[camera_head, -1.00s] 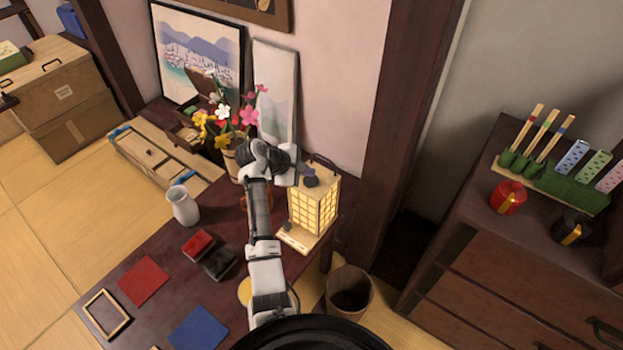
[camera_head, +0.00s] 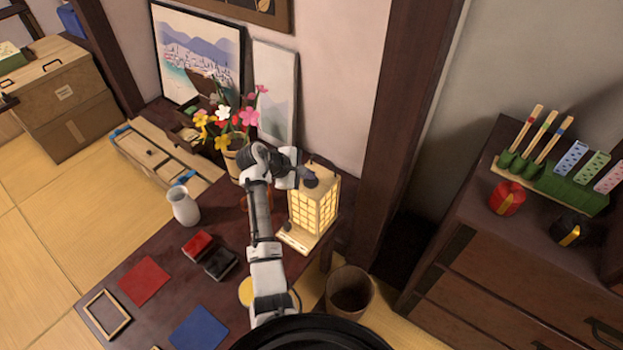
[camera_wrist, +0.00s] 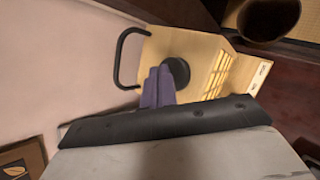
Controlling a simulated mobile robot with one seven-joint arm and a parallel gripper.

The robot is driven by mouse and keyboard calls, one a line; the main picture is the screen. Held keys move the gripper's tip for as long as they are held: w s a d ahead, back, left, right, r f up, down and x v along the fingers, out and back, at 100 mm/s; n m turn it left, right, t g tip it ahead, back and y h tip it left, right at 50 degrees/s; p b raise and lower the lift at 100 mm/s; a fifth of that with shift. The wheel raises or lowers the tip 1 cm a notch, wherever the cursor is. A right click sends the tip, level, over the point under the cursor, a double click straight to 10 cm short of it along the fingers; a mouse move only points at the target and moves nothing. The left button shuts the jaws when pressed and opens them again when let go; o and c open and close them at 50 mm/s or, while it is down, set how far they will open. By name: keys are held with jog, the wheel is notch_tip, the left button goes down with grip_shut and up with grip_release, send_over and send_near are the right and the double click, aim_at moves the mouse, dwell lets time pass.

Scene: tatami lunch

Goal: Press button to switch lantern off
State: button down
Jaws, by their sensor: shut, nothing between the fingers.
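The lantern (camera_head: 314,207) stands on the dark table near the wall, its paper grid sides glowing warm. In the wrist view its pale wooden top (camera_wrist: 200,52) carries a black handle and a round black button (camera_wrist: 177,72). My gripper (camera_head: 309,180) is above the lantern's top. In the wrist view my gripper's purple-grey fingers (camera_wrist: 160,85) are shut and empty, with their tips beside and partly over the button's edge. I cannot tell whether they touch it.
A flower vase (camera_head: 235,160), a white jug (camera_head: 184,207) and stamp pads (camera_head: 219,263) are on the table (camera_head: 185,295). A bin (camera_head: 349,289) stands below right. A drawer chest (camera_head: 510,260) is at right, a wooden post (camera_head: 385,130) behind the lantern.

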aim_at(307, 182)
jog(key=shift+f, duration=0.4)
dwell(0.5)
jog(key=shift+r, duration=0.1)
jog(key=shift+r+p, duration=0.75)
jog(key=shift+p, duration=0.4)
notch_tip(307, 182, up, 6)
jog(key=p, duration=0.6)
dwell(0.9)
